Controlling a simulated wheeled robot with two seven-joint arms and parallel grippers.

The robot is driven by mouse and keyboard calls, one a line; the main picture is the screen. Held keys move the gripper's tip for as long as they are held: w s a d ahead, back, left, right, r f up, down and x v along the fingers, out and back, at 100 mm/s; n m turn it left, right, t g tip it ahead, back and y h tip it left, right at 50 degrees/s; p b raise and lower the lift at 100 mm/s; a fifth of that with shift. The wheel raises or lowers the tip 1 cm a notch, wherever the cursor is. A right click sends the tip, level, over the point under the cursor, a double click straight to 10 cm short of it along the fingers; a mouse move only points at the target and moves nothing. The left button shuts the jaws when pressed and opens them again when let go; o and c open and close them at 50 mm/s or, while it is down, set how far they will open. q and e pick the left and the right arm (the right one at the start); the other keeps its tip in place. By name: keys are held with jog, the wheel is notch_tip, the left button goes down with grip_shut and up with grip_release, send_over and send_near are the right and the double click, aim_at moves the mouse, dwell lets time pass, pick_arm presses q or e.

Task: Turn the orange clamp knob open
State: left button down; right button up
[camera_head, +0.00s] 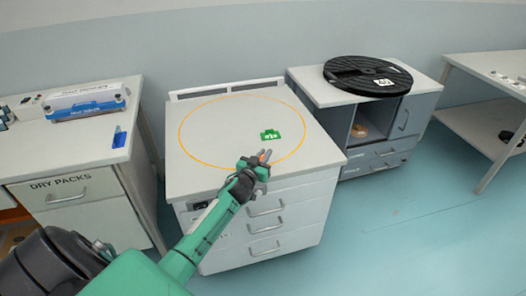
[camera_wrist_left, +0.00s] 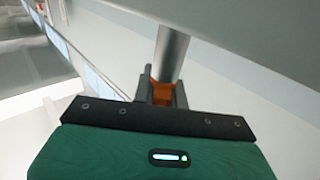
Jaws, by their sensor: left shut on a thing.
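My left gripper (camera_head: 262,159) is over the front edge of the middle cabinet's top. In the left wrist view its fingers (camera_wrist_left: 162,90) are shut on the orange clamp knob (camera_wrist_left: 162,97), which shows between them. A grey metal rod (camera_wrist_left: 171,52) runs up from the knob. In the head view only a small bit of the orange knob (camera_head: 262,154) shows between the dark fingers. The fingers hide most of the knob, and I cannot tell how far it is turned. My right gripper is not in view.
The middle cabinet top (camera_head: 215,150) carries an orange ring outline (camera_head: 181,122) and a green marker (camera_head: 270,135). A black reel (camera_head: 350,75) lies on the right cabinet (camera_head: 310,85). A "DRY PACKS" table (camera_head: 70,150) stands left. Most of the middle top is clear.

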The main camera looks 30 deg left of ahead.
pick_arm(q)
jog(key=shift+r+m+h, duration=0.15)
jog(key=shift+m+h, duration=0.25)
jog(key=shift+h, duration=0.1)
jog(key=shift+d+f+m+h+p, duration=0.15)
jog(key=shift+m+h+p, duration=0.55)
jog(key=shift+h, duration=0.45)
jog(key=shift+d+f+m+h+p, duration=0.1)
jog(key=shift+m+h+p, duration=0.55)
jog(key=shift+h, duration=0.5)
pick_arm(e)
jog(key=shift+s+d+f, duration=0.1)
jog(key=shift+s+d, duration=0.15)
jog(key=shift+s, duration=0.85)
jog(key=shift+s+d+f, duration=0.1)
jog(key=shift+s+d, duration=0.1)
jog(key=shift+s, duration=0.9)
pick_arm(q)
jog(key=c, duration=1.4)
grip_release()
jog(key=shift+c, duration=0.2)
jog(key=shift+s, duration=0.1)
